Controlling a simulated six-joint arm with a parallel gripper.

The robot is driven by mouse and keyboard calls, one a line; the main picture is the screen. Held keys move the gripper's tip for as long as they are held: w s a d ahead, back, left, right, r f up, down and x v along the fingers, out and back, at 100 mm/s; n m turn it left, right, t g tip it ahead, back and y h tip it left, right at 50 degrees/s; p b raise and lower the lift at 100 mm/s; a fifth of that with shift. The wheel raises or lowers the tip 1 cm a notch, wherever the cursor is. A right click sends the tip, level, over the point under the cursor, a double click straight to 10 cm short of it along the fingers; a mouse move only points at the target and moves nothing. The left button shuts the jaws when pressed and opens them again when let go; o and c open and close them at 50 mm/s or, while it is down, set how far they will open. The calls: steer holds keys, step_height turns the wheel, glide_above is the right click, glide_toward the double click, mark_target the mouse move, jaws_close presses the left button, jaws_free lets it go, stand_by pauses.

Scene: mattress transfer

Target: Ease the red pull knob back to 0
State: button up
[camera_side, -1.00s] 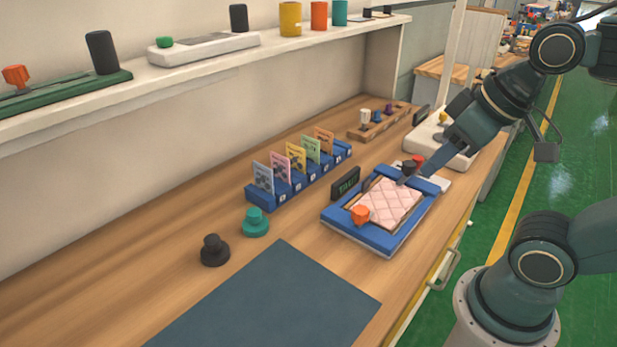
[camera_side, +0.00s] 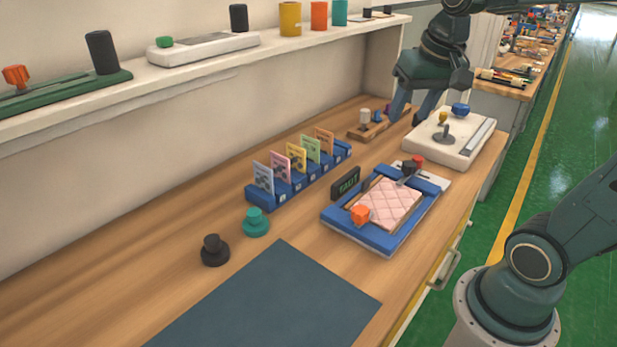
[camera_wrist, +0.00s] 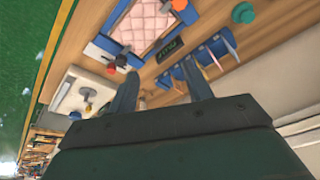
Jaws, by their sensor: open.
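A small red knob (camera_side: 418,161) stands beside a black knob (camera_side: 408,168) on a white plate behind the blue tray (camera_side: 385,243); it also shows in the wrist view (camera_wrist: 111,69). An orange-red knob (camera_side: 361,214) sits at the tray's front edge. I cannot tell for sure which is the pull knob, and no scale is readable. A pink quilted mattress (camera_side: 390,203) lies in the tray. My gripper (camera_side: 412,108) is open and empty, fingers pointing down, above the back of the bench near the wooden rack. It is apart from the red knob.
The wooden rack (camera_side: 354,134) with several small knobs is close to my fingers. A white device (camera_side: 470,148) with a grey lever stands to their right. A blue card rack (camera_side: 262,196) and a dark display (camera_side: 345,183) are further forward. The dark mat (camera_side: 270,300) is clear.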

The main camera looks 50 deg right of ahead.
steer(key=w+d+f+m+g, duration=0.1)
steer(key=w+d+f+m, duration=0.15)
steer(key=d, duration=0.45)
steer(key=w+d+f+m+g, duration=0.1)
steer(key=w+d+m, duration=0.2)
steer(key=d, duration=0.3)
steer(key=m+g+y, duration=0.1)
steer(key=m, duration=0.3)
glide_above(418, 158)
step_height(418, 158, down, 6)
steer(key=shift+d+r, duration=0.1)
steer(key=shift+r, duration=0.05)
step_height(418, 158, down, 14)
steer(key=shift+r, duration=0.1)
jaws_close()
